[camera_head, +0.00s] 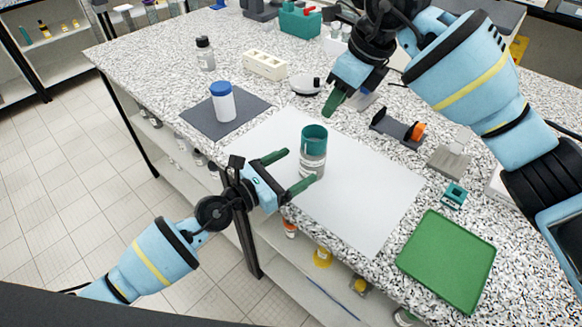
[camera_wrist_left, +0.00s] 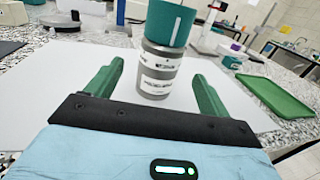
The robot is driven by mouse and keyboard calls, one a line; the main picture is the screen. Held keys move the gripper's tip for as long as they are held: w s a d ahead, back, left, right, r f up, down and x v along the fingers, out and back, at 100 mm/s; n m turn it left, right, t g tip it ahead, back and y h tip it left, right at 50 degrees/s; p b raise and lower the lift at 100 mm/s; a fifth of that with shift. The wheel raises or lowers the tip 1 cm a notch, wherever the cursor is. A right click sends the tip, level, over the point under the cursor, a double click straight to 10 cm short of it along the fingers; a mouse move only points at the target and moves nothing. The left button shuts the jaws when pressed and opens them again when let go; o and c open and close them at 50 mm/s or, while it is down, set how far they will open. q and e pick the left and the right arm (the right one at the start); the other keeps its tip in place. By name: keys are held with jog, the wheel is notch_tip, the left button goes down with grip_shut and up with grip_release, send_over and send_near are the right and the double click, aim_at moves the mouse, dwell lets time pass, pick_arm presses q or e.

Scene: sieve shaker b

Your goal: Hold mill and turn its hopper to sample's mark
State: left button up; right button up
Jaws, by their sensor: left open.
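The mill is a grey cylinder with white labels (camera_head: 313,163) and stands upright on the white sheet. Its teal hopper (camera_head: 314,137) sits on top. In the left wrist view the hopper (camera_wrist_left: 170,22) shows a pale vertical line, and the mill body (camera_wrist_left: 159,72) appears between and beyond the fingers. My left gripper (camera_head: 300,166) is open beside the mill, with green fingers pointing towards it. The sample seems to be the white jar with a blue lid (camera_head: 223,103) on a dark mat; no mark is readable. My right gripper (camera_head: 332,104) hangs above and behind the mill; its finger gap is hidden.
The white sheet (camera_head: 375,200) is otherwise clear. A green tray (camera_head: 447,262) lies at the right front. A dark holder with an orange knob (camera_head: 398,128), a white rack (camera_head: 265,64), a white round dish (camera_head: 306,84) and a small bottle (camera_head: 205,54) stand behind.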

aim_at(318, 154)
pick_arm(q)
jog(key=shift+x, duration=3.95)
